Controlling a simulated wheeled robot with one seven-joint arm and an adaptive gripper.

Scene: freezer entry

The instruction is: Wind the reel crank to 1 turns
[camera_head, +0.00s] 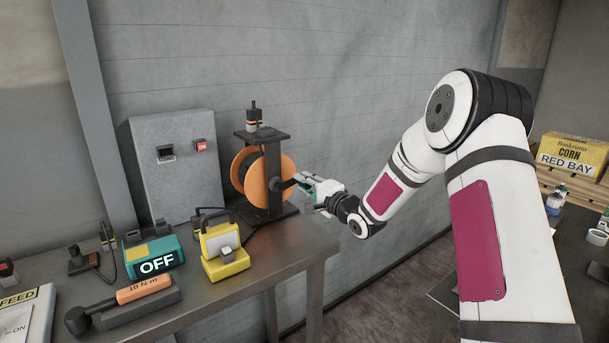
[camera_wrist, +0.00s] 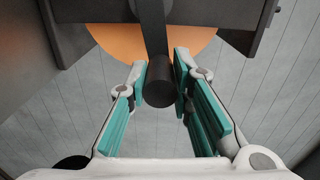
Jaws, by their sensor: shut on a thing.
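The reel (camera_head: 254,176) has an orange drum in a dark frame and stands at the back right of the table. Its dark crank (camera_head: 284,185) sticks out on the right side of the drum. My gripper (camera_head: 301,183) reaches in from the right and is at the crank's handle. In the wrist view the black round handle (camera_wrist: 158,88) sits between the teal-padded fingers of my gripper (camera_wrist: 161,85), with the crank arm (camera_wrist: 153,30) going up from it. The orange drum (camera_wrist: 110,37) shows behind. The gripper is shut on the handle.
A yellow device (camera_head: 224,255), a teal OFF box (camera_head: 153,255) and a torque tool (camera_head: 125,300) stand on the table (camera_head: 285,262) left of the reel. A grey cabinet (camera_head: 178,170) is behind them. Right of the table is open floor.

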